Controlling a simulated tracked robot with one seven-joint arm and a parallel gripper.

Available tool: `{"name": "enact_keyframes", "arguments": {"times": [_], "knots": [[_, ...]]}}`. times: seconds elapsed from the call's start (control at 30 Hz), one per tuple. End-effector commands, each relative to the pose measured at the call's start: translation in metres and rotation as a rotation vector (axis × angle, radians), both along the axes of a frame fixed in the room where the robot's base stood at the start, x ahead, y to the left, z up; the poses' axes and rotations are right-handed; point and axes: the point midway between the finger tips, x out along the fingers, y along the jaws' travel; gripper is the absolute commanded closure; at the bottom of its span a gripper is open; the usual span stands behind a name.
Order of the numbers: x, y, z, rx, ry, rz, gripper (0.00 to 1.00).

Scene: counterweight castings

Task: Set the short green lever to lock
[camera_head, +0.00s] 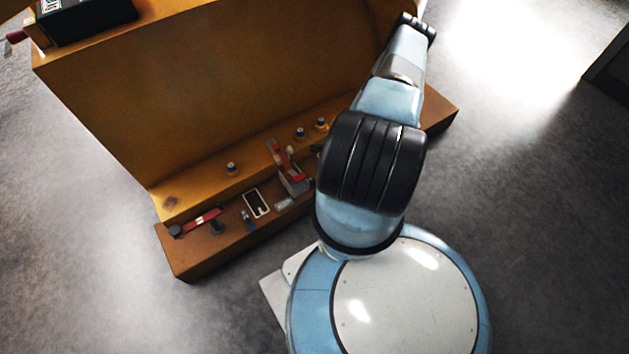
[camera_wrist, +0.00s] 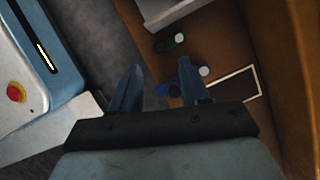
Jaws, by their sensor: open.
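A small dark green piece with a pale round end (camera_wrist: 168,44), which looks like the short green lever, lies on the brown ledge in the wrist view. Its setting cannot be read. In the head view I cannot pick out its green colour. My gripper (camera_wrist: 160,66) is open in the wrist view, with nothing between its fingers. The green piece is beyond the fingertips, apart from them. A blue piece with a round end (camera_wrist: 204,71) is beside and partly behind the right finger. In the head view my arm hides the gripper.
A pale-framed dark slot (camera_head: 256,203) is on the ledge (camera_head: 186,262). A red-handled clamp (camera_head: 292,175) and a red bar (camera_head: 205,217) stand either side of it. Several round knobs (camera_head: 232,168) line the yellow casting (camera_head: 215,85). Grey floor (camera_head: 85,230) is clear at the left.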

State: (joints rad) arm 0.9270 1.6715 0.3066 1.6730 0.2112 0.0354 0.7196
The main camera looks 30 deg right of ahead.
Motion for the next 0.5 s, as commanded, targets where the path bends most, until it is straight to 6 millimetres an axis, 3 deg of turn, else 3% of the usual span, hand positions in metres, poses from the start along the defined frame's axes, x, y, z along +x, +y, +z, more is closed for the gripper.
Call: {"name": "enact_keyframes", "arguments": {"times": [0.5], "knots": [[0.008,0.028,-0.072,0.0,0.0,0.0,0.54]]}}
